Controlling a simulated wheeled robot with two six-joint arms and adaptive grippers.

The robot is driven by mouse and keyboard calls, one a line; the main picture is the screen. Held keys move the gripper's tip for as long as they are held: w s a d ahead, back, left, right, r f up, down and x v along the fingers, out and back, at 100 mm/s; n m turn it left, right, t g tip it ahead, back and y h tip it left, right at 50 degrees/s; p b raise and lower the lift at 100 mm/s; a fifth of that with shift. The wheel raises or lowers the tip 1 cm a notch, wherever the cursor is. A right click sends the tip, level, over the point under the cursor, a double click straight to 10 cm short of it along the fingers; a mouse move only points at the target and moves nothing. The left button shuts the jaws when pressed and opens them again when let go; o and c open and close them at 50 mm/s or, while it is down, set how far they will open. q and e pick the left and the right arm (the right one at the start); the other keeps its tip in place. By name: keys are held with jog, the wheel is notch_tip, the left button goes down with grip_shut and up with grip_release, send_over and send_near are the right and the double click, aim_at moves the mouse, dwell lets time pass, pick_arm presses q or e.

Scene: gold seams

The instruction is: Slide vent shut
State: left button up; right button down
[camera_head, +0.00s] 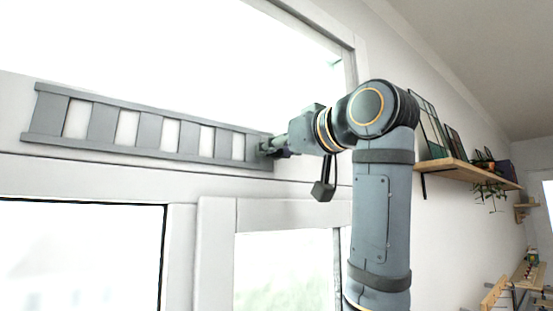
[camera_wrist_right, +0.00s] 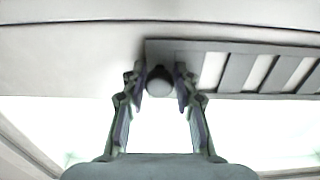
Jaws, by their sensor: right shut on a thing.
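The vent (camera_head: 152,133) is a long grey slatted strip on the white window frame, with several bright open slots between grey slats. It also shows in the right wrist view (camera_wrist_right: 238,72), upside down relative to the head view. My right gripper (camera_head: 267,149) is at the vent's right end. In the right wrist view its two fingers (camera_wrist_right: 160,82) are shut on a round grey knob (camera_wrist_right: 159,84) at the end of the vent. The knob is hidden by the fingers in the head view. My left gripper is not in view.
White window frames (camera_head: 217,250) surround the vent, with bright glass above and below. A wooden shelf (camera_head: 467,173) with frames and plants is on the wall at the right, beyond my right arm. More small shelves stand farther back.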

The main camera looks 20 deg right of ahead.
jog(key=shift+a, duration=0.1)
jog(key=c, duration=1.3)
grip_release()
jog(key=shift+c, duration=0.2)
jog(key=shift+o, duration=1.2)
jog(key=shift+s, duration=0.45)
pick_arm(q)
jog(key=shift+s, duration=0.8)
pick_arm(e)
jog(key=v, duration=0.7)
jog(key=shift+s+r, duration=0.1)
